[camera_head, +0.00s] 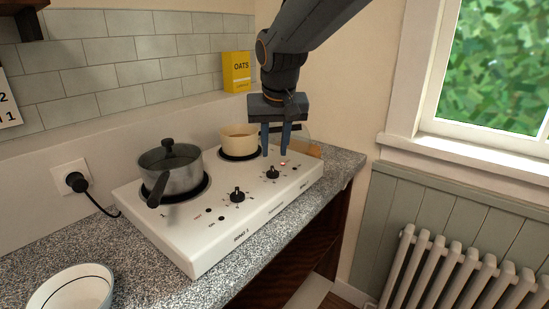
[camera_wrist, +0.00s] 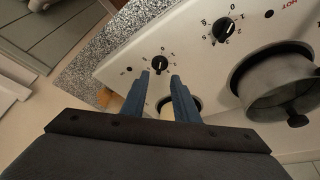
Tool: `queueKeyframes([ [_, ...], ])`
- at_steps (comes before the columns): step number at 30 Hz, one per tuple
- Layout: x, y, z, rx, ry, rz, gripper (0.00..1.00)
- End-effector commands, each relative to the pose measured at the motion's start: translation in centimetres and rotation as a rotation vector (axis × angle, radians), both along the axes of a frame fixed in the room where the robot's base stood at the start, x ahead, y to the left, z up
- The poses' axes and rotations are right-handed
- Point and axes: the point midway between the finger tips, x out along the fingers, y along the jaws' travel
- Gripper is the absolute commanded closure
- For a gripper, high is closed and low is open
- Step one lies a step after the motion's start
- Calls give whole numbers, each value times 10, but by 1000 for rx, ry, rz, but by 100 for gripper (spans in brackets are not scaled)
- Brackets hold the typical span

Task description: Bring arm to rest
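My gripper (camera_head: 276,141) hangs from my dark arm above the right part of the white two-plate hob (camera_head: 210,240) in the head view. Its two blue fingers point down and stand apart with nothing between them. In the wrist view my gripper (camera_wrist: 160,87) shows the same gap, with a black hob knob (camera_wrist: 160,63) visible beyond the tips. The fingertips are close to the right knob (camera_head: 272,172); whether they touch the hob or knob I cannot tell.
A grey lidded pot (camera_head: 180,172) stands on the left plate, its handle toward the front. A cream pan (camera_head: 238,143) stands on the right plate near my gripper. A yellow oats box (camera_head: 236,72) is behind. A white bowl (camera_head: 72,292) sits front left. A radiator (camera_head: 450,270) is right.

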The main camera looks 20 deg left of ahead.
Motion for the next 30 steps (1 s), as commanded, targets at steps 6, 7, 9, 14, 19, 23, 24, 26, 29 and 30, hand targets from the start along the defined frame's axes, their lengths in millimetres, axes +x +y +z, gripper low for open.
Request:
queueKeyframes([
  [6, -3, -1, 7, 0, 0, 1, 73],
  [7, -3, -1, 7, 0, 0, 1, 73],
  [9, -3, -1, 7, 0, 0, 1, 73],
  [14, -3, -6, 5, -2, 4, -4, 73],
  [19, -5, -64, -21, -25, 41, -54, 73],
  [23, -21, -143, -56, -51, 98, -122, 73],
  [24, -30, -167, -67, -57, 117, -144, 73],
  [26, -45, -202, -84, -64, 147, -179, 73],
  [29, -78, -257, -110, -74, 197, -235, 73],
  [30, -94, -277, -120, -76, 218, -260, 73],
])
